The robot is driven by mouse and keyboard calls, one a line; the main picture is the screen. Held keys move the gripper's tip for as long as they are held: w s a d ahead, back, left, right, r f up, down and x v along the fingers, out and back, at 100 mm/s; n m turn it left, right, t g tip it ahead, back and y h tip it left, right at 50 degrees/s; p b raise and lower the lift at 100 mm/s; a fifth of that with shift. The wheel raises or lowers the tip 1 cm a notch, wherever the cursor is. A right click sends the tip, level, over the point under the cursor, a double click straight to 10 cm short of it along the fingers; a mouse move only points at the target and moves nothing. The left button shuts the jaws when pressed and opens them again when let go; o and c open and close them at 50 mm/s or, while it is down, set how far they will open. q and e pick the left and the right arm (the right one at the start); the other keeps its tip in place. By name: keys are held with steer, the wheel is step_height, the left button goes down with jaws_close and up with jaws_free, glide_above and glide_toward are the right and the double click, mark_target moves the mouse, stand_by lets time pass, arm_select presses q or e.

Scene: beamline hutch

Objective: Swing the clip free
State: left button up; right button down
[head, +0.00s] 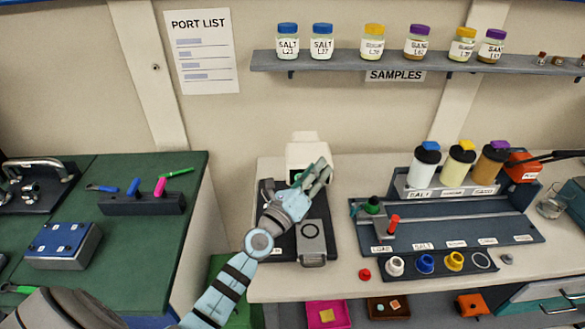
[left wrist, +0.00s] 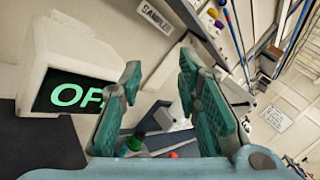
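A white instrument head (head: 303,148) with a dark base and a grey plate bearing a round ring (head: 311,232) stands on the pale bench. It also shows in the left wrist view (left wrist: 85,45), its screen reading green letters that start with "O". I cannot pick out the clip for certain; my left arm covers part of the instrument. My left gripper (head: 314,174) is in front of the white head, above the dark base. In the left wrist view the gripper (left wrist: 160,75) has its fingers wide apart with nothing between them. My right gripper is not in view.
Right of the instrument, a dark rail plate (head: 460,230) carries a green knob (head: 373,204) and a red peg (head: 393,223). Several bottles stand in a rack (head: 455,190) behind. A green-topped bench (head: 120,250) is at left, with a gap between benches. A sample shelf (head: 360,63) runs above.

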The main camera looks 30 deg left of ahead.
arm_select(q)
steer(key=s+a+n+y, duration=0.1)
steer(key=n, duration=0.1)
steer(key=s+a+r+n+y, duration=0.1)
steer(key=a+n, duration=0.1)
steer(key=n, duration=0.1)
steer(key=s+a+r+n+t+y+b, duration=0.1)
steer(key=n+y, duration=0.1)
steer(key=shift+s+a, duration=0.15)
steer(key=shift+s, duration=0.05)
